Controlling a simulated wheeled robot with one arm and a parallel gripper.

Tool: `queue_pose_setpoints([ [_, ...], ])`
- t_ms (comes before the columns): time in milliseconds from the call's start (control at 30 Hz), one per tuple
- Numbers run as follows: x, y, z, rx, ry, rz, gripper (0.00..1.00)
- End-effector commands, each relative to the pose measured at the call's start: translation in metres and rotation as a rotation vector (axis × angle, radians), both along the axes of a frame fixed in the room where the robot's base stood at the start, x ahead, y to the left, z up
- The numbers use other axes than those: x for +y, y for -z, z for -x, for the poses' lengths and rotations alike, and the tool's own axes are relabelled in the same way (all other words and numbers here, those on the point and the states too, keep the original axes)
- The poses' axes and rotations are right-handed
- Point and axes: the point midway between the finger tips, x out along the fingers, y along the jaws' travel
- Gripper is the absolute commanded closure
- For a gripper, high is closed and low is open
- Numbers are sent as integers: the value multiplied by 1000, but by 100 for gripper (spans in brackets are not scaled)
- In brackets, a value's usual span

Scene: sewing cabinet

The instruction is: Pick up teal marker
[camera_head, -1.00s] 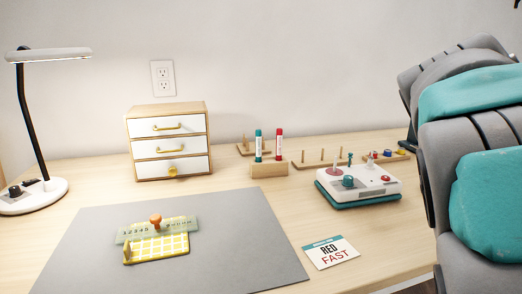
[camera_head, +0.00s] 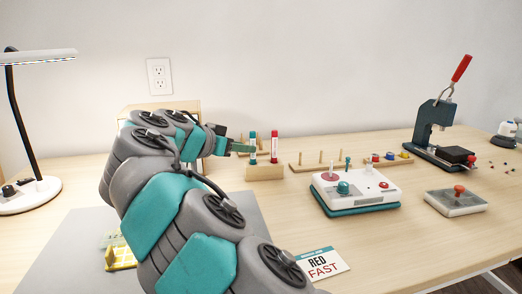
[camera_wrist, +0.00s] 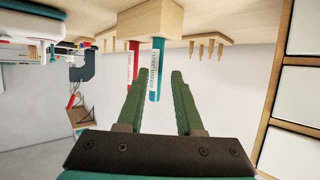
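The teal marker (camera_head: 253,144) stands upright in a small wooden block (camera_head: 265,173), left of a red marker (camera_head: 274,147). My gripper (camera_head: 247,148) reaches in from the left, with its fingertips at the teal marker's left side. In the wrist view, which is upside down, my gripper (camera_wrist: 155,74) is open. The teal marker (camera_wrist: 158,65) shows between its two green fingers, and the red marker (camera_wrist: 133,58) shows just left of it, partly behind the left finger. Neither finger visibly grips the marker; exact depth is unclear.
My arm covers much of the grey mat (camera_head: 70,235) and the drawer cabinet (camera_head: 160,107). Right of the block are a peg rack (camera_head: 312,164), a white device (camera_head: 362,188), a press (camera_head: 436,125) and a stamp tray (camera_head: 456,202). A lamp (camera_head: 25,135) stands at left.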

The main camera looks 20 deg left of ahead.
Motion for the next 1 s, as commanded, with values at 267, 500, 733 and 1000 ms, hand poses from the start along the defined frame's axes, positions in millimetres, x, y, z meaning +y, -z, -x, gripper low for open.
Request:
queue_pose_setpoints([
  [267, -10, 11, -23, 2, 3, 4, 65],
  [500, -20, 23, -45, 3, 3, 4, 65],
  [733, -27, 33, -64, 2, 4, 3, 65],
  [1000, -26, 32, -64, 1, 3, 3, 77],
])
